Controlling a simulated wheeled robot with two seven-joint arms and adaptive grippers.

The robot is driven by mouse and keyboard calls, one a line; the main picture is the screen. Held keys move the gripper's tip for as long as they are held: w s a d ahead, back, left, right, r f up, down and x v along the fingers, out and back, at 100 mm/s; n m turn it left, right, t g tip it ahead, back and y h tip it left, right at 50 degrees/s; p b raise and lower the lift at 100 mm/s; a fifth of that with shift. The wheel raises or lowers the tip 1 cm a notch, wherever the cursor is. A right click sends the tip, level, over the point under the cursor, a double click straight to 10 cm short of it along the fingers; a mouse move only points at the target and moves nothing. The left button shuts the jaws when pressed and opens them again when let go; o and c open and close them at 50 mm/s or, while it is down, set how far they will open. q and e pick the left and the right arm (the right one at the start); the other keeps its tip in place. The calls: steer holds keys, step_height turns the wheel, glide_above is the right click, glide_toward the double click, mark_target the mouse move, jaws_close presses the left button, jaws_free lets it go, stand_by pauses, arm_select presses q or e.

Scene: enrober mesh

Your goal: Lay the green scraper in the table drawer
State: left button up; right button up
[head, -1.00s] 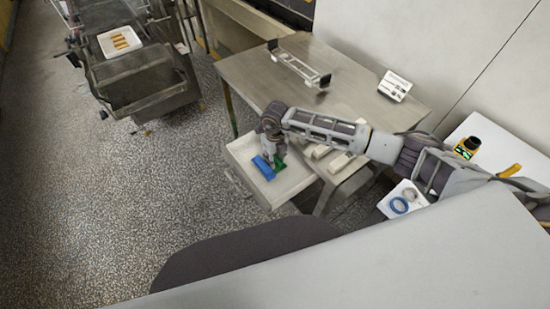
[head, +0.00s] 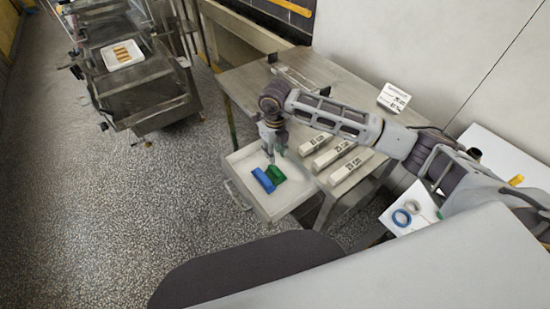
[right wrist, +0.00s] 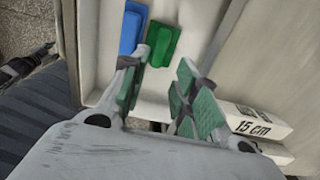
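The green scraper (head: 277,174) lies in the open white table drawer (head: 240,157), beside a blue scraper (head: 263,180). In the right wrist view the green scraper (right wrist: 163,44) and the blue scraper (right wrist: 131,28) lie side by side on the drawer floor. My right gripper (head: 272,152) is over the drawer, above and apart from the green scraper. Its fingers (right wrist: 160,90) are spread with nothing between them. My left gripper is not in view.
Several white labelled blocks (head: 350,166) lie right of the drawer, one marked 15 cm (right wrist: 255,122). The steel table (head: 240,85) holds a metal frame (head: 300,78) and a sign (head: 393,97). A white surface with rings (head: 402,217) is at right. A tray of bars (head: 122,54) sits far left.

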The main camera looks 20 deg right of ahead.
steer(key=shift+r, duration=0.5)
stand_by(1.2)
